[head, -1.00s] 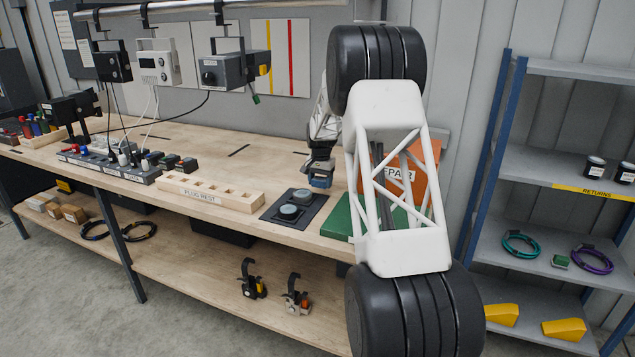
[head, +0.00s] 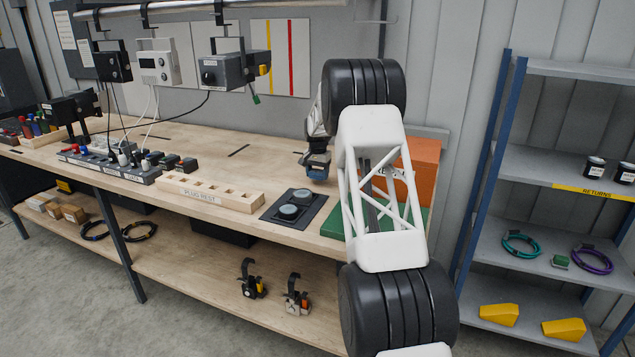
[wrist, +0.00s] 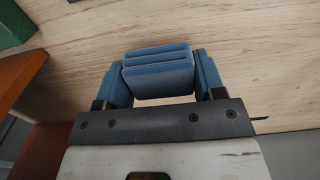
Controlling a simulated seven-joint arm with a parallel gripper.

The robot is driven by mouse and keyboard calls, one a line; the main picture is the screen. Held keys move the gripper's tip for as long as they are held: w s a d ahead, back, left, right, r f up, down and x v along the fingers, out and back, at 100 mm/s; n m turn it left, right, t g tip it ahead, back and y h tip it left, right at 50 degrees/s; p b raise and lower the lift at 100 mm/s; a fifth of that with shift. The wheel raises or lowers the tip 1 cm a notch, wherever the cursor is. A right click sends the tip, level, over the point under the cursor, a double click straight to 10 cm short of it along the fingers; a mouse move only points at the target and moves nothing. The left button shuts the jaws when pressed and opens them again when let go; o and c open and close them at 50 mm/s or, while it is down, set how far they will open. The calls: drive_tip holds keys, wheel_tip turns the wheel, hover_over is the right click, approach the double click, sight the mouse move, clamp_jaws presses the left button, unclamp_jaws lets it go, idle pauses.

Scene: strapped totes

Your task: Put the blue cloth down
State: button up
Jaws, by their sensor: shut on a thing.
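The blue cloth (wrist: 158,78) is a small folded bundle with several layers showing in the wrist view. My gripper (head: 318,166) is shut on it, with a blue finger pad (wrist: 118,86) at its left side and another (wrist: 208,76) at its right. In the head view my gripper is over the back of the wooden workbench (head: 240,168), left of the orange bin. The cloth is hard to tell from the blue fingers there. I cannot tell whether the cloth touches the bench.
A dark tray with two round pads (head: 290,212) lies nearer the front edge. A wooden plug block (head: 210,193) is left of it. Bare bench lies behind these.

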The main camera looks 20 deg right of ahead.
sight(318, 186)
drive_tip(key=shift+f, duration=1.75)
drive_tip(key=o, duration=1)
drive_tip(key=shift+f, duration=0.1)
drive_tip(key=shift+c, duration=0.2)
wheel_tip(318, 186, up, 12)
drive_tip(key=shift+r, duration=0.1)
drive_tip(key=shift+s+r, duration=0.1)
